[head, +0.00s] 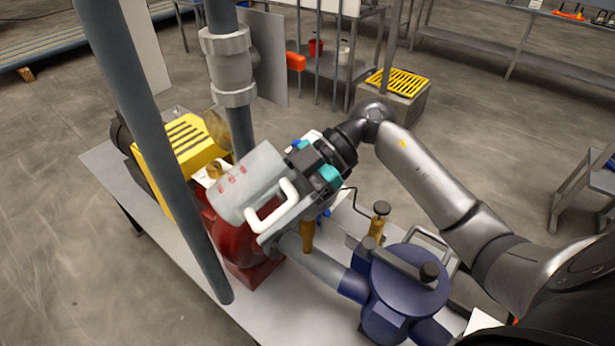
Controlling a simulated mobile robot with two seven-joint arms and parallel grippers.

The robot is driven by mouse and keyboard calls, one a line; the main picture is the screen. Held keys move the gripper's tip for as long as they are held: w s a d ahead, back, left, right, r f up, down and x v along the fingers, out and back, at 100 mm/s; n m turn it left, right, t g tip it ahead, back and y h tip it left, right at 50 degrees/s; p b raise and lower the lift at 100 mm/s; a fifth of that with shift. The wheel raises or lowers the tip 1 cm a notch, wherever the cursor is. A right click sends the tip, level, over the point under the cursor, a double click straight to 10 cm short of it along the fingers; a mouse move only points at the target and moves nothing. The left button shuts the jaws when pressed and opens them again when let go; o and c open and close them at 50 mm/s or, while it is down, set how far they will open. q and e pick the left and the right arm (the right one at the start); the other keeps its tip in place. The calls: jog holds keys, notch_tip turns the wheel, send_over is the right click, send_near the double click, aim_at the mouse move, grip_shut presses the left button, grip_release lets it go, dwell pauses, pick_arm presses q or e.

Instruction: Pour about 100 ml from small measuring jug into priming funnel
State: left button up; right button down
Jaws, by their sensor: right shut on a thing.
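The small measuring jug (246,181) is a pale, translucent vessel with red markings and a white handle. It is strongly tilted and held above the red pump casing (250,268). My right gripper (277,222), with teal parts near its wrist, is shut on the jug at the handle side. I cannot make out the liquid in the jug or whether any is flowing. I cannot pick out the priming funnel for certain; the jug and my gripper cover part of the pump. My left gripper is not in view.
A thick grey upright pipe (150,140) stands just left of the jug, and a flanged pipe (229,68) rises behind it. A yellow motor guard (180,155) is at the left. A blue strainer body (405,285) and brass-coloured valve stem (379,220) stand to the right.

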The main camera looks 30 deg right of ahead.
aim_at(270, 191)
jog(key=shift+r, duration=0.2)
jog(key=shift+r+y+p, duration=0.75)
jog(key=shift+r+y, duration=0.05)
jog(key=shift+r, duration=0.1)
jog(key=shift+r+p, duration=0.3)
jog(key=shift+r, duration=0.1)
dwell(0.3)
jog(key=shift+d+r+y, duration=0.45)
jog(key=shift+d+y, duration=0.3)
jog(key=shift+y, duration=0.15)
dwell(1.0)
jog(key=a+f+h+b, duration=0.1)
jog(key=f+h+b, duration=0.1)
jog(key=f, duration=0.1)
jog(key=shift+a+f+h, duration=0.15)
jog(key=shift+a+h, duration=0.15)
jog(key=shift+a, duration=0.1)
jog(key=shift+d+f+h, duration=0.1)
jog(key=shift+f+h, duration=0.7)
jog(key=shift+h, duration=0.5)
